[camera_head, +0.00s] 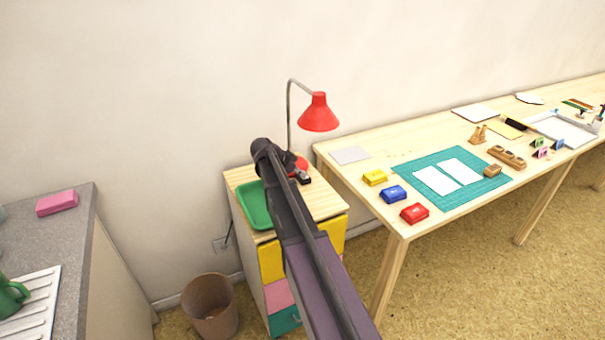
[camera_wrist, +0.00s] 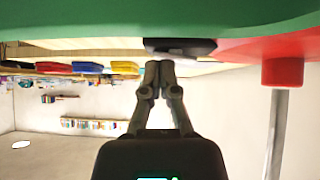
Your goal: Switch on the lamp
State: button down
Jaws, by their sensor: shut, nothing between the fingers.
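The lamp has a red cone shade (camera_head: 319,113) on a bent grey pole. It stands on the wooden top of a small drawer cabinet (camera_head: 328,201). No glow shows from the shade. Its red base (camera_wrist: 245,48) and grey pole (camera_wrist: 275,130) also show in the wrist view, which looks upside down. A small dark piece, perhaps the switch (camera_wrist: 180,47), lies beside the red base. My gripper (camera_wrist: 160,64) is shut and empty, its fingertips close to the dark piece; I cannot tell whether they touch. In the head view my arm hides part of the base and the fingers.
A green tray (camera_head: 252,207) lies on the cabinet, beside my arm. The long table (camera_head: 382,151) at right holds inkpads, a green mat and papers. A brown bin (camera_head: 211,300) stands on the floor and a grey counter (camera_head: 62,235) is at left.

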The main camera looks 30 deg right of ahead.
jog(key=shift+w+d, duration=0.15)
jog(key=shift+w+r+p, duration=0.25)
jog(key=shift+w+p, duration=0.05)
jog(key=shift+w, duration=0.25)
jog(key=shift+r, duration=0.1)
dwell(0.4)
jog(key=r+p, duration=0.4)
jog(key=shift+s+r+p, duration=0.25)
jog(key=shift+p, duration=0.05)
jog(key=p+v, duration=0.6)
jog(key=v, duration=0.3)
jog(key=shift+s+a, duration=0.3)
jog(key=shift+s, duration=0.3)
jog(key=s+a+n+y+p, duration=0.3)
jog(key=s+a+n, duration=0.5)
jog(key=s, duration=0.4)
jog(key=s+a+n+y+p, duration=0.3)
jog(key=s+a+n+y, duration=0.3)
jog(key=s+a+n, duration=0.3)
jog(key=s, duration=0.4)
jog(key=shift+a+n+t, duration=0.2)
jog(key=shift+n+t, duration=0.1)
jog(key=shift+n, duration=0.1)
